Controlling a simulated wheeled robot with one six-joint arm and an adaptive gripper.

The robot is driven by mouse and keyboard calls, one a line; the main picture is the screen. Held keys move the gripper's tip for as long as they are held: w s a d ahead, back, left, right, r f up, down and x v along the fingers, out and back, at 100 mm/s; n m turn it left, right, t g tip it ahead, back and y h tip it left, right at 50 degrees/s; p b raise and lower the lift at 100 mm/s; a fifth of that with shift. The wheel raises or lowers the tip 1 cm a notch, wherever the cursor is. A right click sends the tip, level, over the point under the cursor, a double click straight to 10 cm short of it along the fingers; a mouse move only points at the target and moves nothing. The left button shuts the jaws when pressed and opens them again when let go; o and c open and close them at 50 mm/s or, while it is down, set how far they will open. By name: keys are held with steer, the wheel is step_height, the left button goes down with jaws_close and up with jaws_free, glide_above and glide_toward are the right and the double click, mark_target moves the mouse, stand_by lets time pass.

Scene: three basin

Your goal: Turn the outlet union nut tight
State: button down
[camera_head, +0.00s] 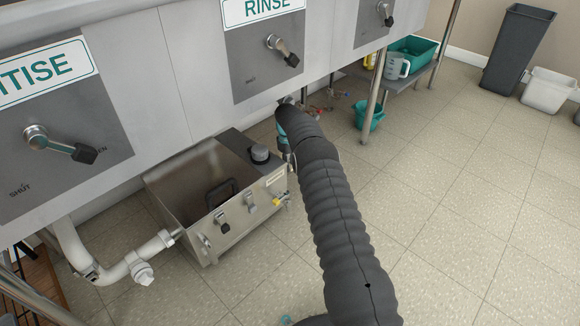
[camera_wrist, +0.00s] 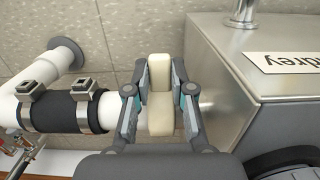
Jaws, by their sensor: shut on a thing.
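In the wrist view my gripper (camera_wrist: 160,74) is shut on the cream outlet union nut (camera_wrist: 160,98), one finger on each side of it. The nut shows as an upright pale bar between the fingers. It sits between a white pipe with a black clamped sleeve (camera_wrist: 58,110) on the left and a steel tank (camera_wrist: 225,85) on the right. The right finger is close to the tank wall. In the head view the steel tank (camera_head: 190,215) stands on the floor under the sinks, and my arm hides the nut and gripper.
Sink fronts with valve levers, such as the RINSE lever (camera_head: 282,50), overhang the tank. White piping (camera_head: 130,268) runs to its left side. A shelf leg (camera_head: 374,85) and teal bucket (camera_head: 367,117) stand beyond my arm. The tiled floor (camera_head: 470,200) at right is clear.

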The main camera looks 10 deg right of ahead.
steer(key=shift+w+a+r+g+h+b, duration=0.1)
steer(key=shift+r+g+h+b, duration=0.2)
steer(key=shift+g+h, duration=0.1)
stand_by(0.6)
steer(key=c, duration=1)
jaws_free()
steer(key=shift+f, duration=0.1)
steer(key=shift+t+y+p, duration=0.3)
steer(key=shift+p, duration=0.05)
